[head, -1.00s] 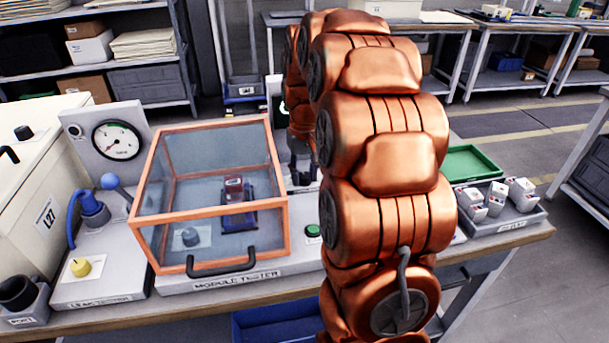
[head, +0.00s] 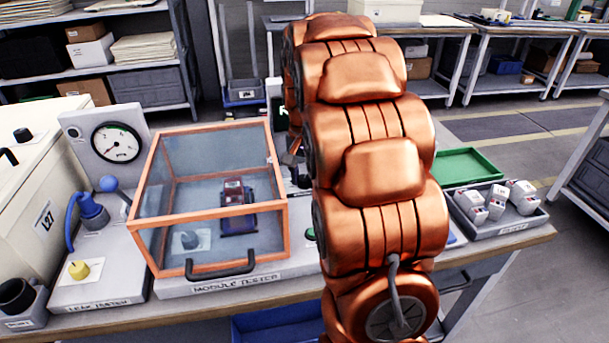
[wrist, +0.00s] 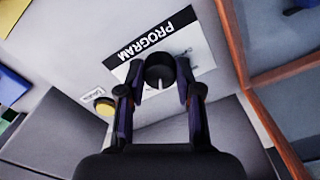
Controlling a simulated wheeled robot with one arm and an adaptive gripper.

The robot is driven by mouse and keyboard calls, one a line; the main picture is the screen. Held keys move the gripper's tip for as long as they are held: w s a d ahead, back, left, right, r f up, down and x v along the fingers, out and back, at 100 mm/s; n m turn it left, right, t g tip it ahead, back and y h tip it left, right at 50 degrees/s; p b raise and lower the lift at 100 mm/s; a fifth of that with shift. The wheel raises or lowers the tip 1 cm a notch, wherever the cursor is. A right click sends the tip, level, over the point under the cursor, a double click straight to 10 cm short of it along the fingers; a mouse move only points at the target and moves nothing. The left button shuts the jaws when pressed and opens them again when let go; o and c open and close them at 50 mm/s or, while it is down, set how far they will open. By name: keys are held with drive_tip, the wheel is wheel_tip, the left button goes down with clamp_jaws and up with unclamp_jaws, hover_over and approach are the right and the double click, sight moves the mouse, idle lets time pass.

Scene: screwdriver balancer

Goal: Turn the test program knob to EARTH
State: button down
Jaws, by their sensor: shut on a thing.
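The test program knob (wrist: 160,68) is a round black knob with a white pointer line. In the wrist view it sits on a white plate (wrist: 188,48) printed PROGRAM, which appears upside down. The pointer line runs towards the bottom of the picture. My gripper (wrist: 159,78) has its two dark fingers closed against the sides of the knob. The position names around the knob are not readable, so I cannot tell which one it points at. In the head view my copper arm hides the knob and most of the gripper.
The module tester (head: 237,284) has an orange-framed clear cover (head: 215,160), shut over a dark red and blue module (head: 238,205). In the wrist view an orange frame edge (wrist: 232,40) runs close beside the gripper. A yellow button (wrist: 104,105) lies on the other side.

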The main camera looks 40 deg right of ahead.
sight(304, 177)
idle(0.4)
drive_tip(key=c, duration=0.8)
unclamp_jaws()
drive_tip(key=shift+o, duration=0.2)
wheel_tip(304, 177, up, 12)
idle(0.8)
